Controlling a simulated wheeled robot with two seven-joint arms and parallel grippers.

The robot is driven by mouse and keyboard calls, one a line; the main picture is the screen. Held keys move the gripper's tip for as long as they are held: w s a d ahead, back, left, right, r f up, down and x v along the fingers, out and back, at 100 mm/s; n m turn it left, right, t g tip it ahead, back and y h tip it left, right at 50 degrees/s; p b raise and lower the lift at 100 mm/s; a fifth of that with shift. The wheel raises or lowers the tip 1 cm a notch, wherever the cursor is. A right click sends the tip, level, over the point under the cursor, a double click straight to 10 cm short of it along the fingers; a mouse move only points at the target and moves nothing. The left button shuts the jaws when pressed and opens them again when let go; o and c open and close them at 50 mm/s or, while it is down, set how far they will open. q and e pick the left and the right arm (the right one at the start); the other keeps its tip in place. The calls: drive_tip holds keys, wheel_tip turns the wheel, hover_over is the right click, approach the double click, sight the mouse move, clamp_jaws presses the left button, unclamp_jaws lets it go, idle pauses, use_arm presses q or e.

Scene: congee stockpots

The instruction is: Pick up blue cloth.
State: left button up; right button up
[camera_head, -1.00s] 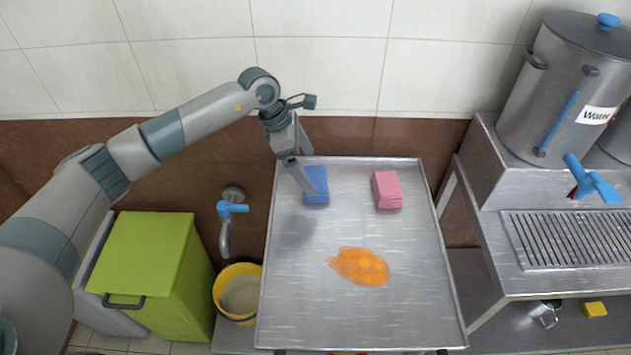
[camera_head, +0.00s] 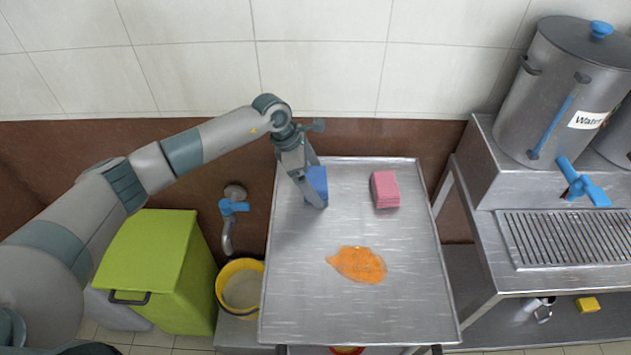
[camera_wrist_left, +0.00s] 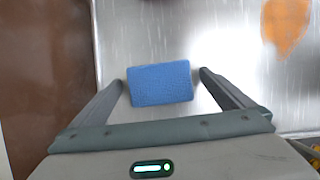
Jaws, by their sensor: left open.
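The blue cloth (camera_head: 318,181) is a small folded block on the metal tray table, near its back left corner. In the left wrist view the blue cloth (camera_wrist_left: 160,84) lies between the two open fingers. My left gripper (camera_head: 317,199) is over the cloth and hides part of it in the head view. In the left wrist view my left gripper (camera_wrist_left: 161,78) is open, with a small gap between each finger and the cloth's sides. My right gripper is not in view.
A pink folded cloth (camera_head: 385,189) lies right of the blue one on the tray table (camera_head: 400,310). An orange spill (camera_head: 358,264) is in the middle. A green bin (camera_head: 150,265) and yellow bucket (camera_head: 240,286) stand left. A steel stockpot (camera_head: 560,90) stands at the right.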

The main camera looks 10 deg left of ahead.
sight(319, 177)
use_arm(q)
drive_tip(key=c, duration=1.1)
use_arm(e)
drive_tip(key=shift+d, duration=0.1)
use_arm(q)
drive_tip(key=shift+r, duration=0.15)
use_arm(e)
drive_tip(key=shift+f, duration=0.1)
